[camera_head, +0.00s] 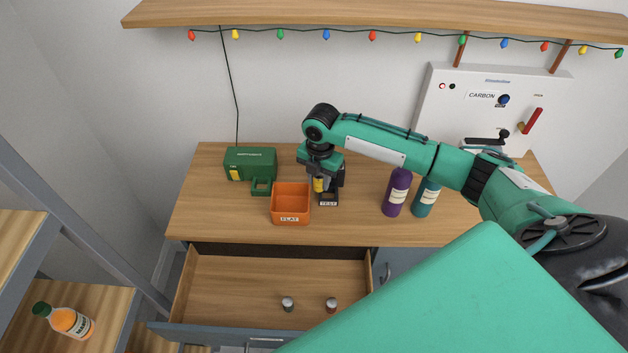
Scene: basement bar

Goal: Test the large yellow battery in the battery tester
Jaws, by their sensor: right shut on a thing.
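The large yellow battery (319,184) is upright in my right gripper (320,178), which points down and is shut on it. The battery is over or at the black battery tester (329,197), which bears a "TEST" label. I cannot tell whether the battery touches the tester's contacts. The gripper and arm hide most of the tester. My left gripper does not show.
An orange "FLAT" bin (291,188) stands just left of the tester, and a green charger-like box (250,164) is farther left. Purple (397,194) and teal (425,197) bottles stand right. The open drawer (230,280) holds two small cylinders (288,304).

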